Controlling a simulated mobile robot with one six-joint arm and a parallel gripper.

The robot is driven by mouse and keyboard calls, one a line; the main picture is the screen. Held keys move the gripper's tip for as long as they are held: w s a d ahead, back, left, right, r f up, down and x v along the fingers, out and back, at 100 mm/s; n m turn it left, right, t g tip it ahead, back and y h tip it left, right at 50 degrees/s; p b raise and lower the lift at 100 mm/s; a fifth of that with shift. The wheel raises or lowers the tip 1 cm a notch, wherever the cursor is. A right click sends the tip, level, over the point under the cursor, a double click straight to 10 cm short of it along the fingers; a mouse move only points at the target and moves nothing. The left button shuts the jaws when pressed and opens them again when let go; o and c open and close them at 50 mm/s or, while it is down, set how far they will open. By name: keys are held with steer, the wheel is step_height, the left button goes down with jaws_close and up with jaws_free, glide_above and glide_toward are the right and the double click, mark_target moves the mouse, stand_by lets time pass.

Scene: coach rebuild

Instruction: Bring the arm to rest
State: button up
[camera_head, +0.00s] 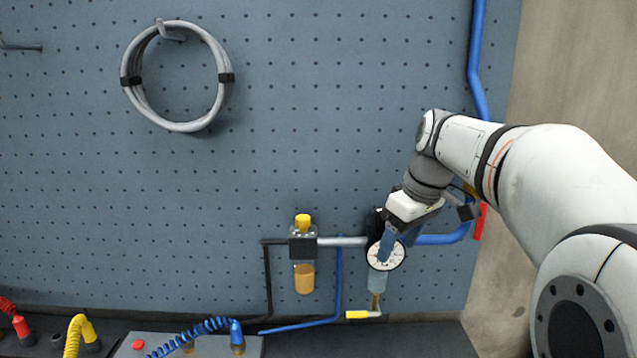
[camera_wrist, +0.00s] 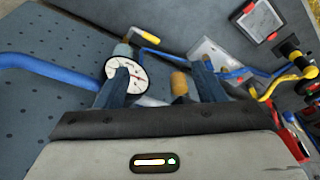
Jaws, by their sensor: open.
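My arm reaches in from the right in the head view. My gripper (camera_head: 399,240) is in front of the round white gauge (camera_head: 386,258) on the pegboard's air line, and one blue finger overlaps the gauge face. In the wrist view my gripper (camera_wrist: 164,78) has its two blue fingers spread apart. The left finger overlaps the gauge (camera_wrist: 141,79). An amber cylinder (camera_wrist: 180,83) shows between the fingers, and I see no contact with it. Whether a finger touches the gauge I cannot tell.
A yellow-capped amber bowl unit (camera_head: 304,278) is left of the gauge. A blue pipe (camera_head: 440,239) runs right of it. A grey hose coil (camera_head: 177,127) hangs upper left. A grey box (camera_head: 190,345) with coiled hoses stands below. The pegboard's middle (camera_head: 300,120) is clear.

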steer(key=s+f+m+t+h+b, duration=0.1)
steer(key=s+f+m, duration=0.6)
steer(key=s+f, duration=1)
steer(key=s+h+b, duration=0.1)
steer(key=s, duration=0.2)
steer(key=shift+s+a+f+m+b, duration=0.15)
steer(key=shift+f+m+b, duration=0.1)
steer(key=shift+m+b, duration=0.15)
